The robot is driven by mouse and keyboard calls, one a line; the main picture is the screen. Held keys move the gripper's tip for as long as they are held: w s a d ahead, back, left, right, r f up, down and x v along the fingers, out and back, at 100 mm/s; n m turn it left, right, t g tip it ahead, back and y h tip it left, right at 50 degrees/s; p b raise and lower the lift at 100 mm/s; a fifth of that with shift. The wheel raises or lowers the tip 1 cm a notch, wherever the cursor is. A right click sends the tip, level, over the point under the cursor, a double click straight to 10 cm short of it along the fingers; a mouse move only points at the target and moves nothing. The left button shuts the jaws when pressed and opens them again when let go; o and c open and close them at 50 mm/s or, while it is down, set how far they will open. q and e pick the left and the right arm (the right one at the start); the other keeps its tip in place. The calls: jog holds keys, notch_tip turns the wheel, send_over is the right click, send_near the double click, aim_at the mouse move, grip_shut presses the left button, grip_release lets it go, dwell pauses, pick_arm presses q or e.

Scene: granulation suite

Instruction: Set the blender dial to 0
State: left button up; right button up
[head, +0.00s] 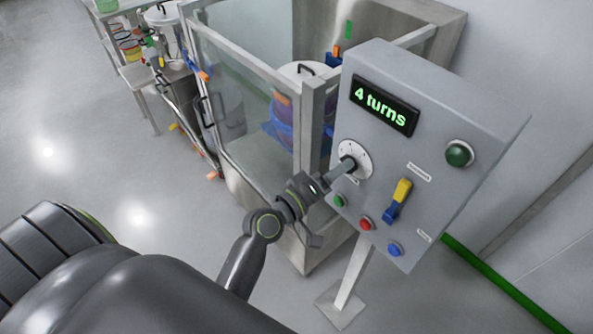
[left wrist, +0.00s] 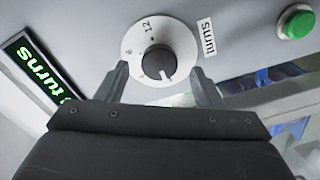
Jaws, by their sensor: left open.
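The blender dial (head: 357,153) is a pale round plate with a dark knob on the grey control panel (head: 440,120). The panel's display (head: 386,105) reads "4 turns" in green. My left gripper (head: 346,166) is at the dial and hides part of it. In the left wrist view the dark knob (left wrist: 152,61) has a white pointer mark, and "12" and "8" show on the plate. The open fingers of my left gripper (left wrist: 161,76) stand on either side of the knob, apart from it. My right gripper is not in view.
The panel also has a yellow-and-blue lever (head: 398,200), a large green button (head: 460,153), and small green, red (head: 366,223) and blue (head: 395,249) buttons. A glass-walled enclosure (head: 250,110) stands behind it to the left. Floor at far left is clear.

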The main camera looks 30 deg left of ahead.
pick_arm(q)
jog(key=b+v, duration=0.5)
jog(key=v, duration=1)
jog(key=shift+s, duration=0.25)
jog(key=shift+a, duration=0.1)
jog(key=s+a+f+m+g+y, duration=0.1)
jog(key=a+f+g+y, duration=0.25)
jog(key=f, duration=1.35)
jog(key=a+f+m+g+y, duration=0.15)
jog(key=a+f+g, duration=0.25)
jog(key=f, duration=1.4)
jog(key=s+a+f+m+g+y+b, duration=0.1)
jog(key=s+f+m+g, duration=0.4)
jog(key=s+f, duration=1.9)
jog(key=s+g+y, duration=0.1)
jog(key=s+g, duration=0.1)
jog(key=g, duration=0.1)
jog(key=shift+a+f+m, duration=0.3)
jog(key=shift+m, duration=0.05)
